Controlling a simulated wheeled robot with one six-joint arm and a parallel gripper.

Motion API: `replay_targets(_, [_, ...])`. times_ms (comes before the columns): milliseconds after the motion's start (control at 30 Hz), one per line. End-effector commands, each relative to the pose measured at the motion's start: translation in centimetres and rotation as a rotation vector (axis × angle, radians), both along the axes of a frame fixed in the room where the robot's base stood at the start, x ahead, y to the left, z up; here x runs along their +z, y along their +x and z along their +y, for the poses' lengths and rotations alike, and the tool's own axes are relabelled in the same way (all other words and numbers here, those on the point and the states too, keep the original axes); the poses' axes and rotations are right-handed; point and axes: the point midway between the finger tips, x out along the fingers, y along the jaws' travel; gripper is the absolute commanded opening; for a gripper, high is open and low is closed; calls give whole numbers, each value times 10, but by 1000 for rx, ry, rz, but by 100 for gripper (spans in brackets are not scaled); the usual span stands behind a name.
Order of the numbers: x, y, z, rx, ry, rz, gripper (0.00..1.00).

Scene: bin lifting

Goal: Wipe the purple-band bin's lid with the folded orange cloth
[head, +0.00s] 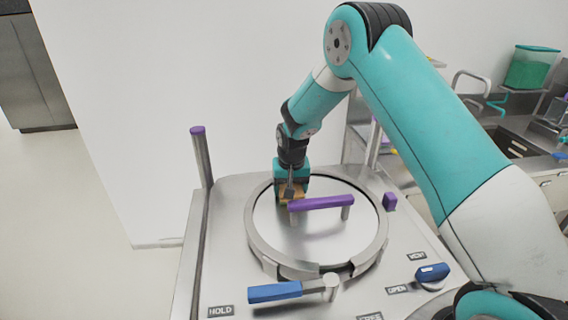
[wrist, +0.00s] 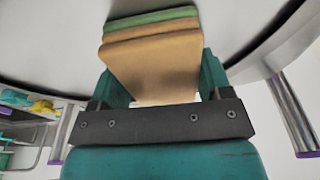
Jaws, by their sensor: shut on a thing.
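The purple-band bin's round steel lid (head: 320,234) lies in a raised ring on a steel top, with a purple handle bar (head: 322,202) across it. My gripper (head: 291,196) is over the far left part of the lid, behind the handle's left end. It is shut on the folded orange cloth (head: 290,190), which is low at the lid surface; whether it touches cannot be told for sure. In the wrist view the cloth (wrist: 152,60) shows as tan-orange layers with a green layer at the far edge, between the teal fingers.
A blue lever (head: 275,292) stands at the front by the HOLD label, and a blue knob (head: 432,272) at the right by OPEN. Purple-topped posts (head: 200,155) rise at the back. A white wall is behind. A counter with a green container (head: 532,68) is at the right.

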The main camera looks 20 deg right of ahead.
Motion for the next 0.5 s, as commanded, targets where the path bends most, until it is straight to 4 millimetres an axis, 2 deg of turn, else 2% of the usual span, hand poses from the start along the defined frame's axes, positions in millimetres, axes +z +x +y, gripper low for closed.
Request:
replay_targets(33, [0,0,3,-1,0,0,50])
replay_targets(133, [21,1,1,-4,0,-4,50])
replay_targets(500, [54,0,-2,-7,0,-1,50])
